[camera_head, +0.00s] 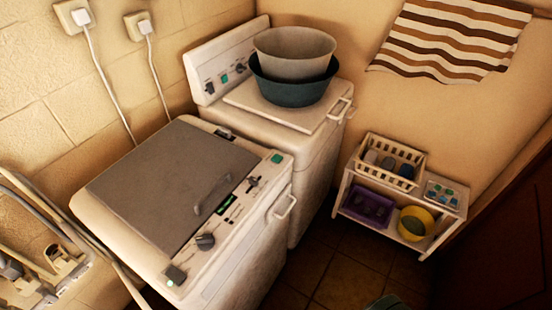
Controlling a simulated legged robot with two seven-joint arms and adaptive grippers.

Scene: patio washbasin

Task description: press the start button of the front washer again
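The front washer (232,262) is a white top-loader with a grey lid (160,185), which is shut. Its sloped panel carries a dark knob (205,241), a smaller knob (252,184), a lit green display (225,201) and a teal-green button (277,158) at the far end. At the near end are a dark square (177,274) and a small pale green light (170,283). I cannot read which control is the start button. Neither of my grippers can be made out in the view.
A second white washer (318,150) stands behind, with a beige basin (294,50) nested in a dark green one (290,90). A low white shelf (345,192) holds baskets and a yellow bowl (418,219). Pale bars (75,235) cross the lower left. Tiled floor (345,283) is open.

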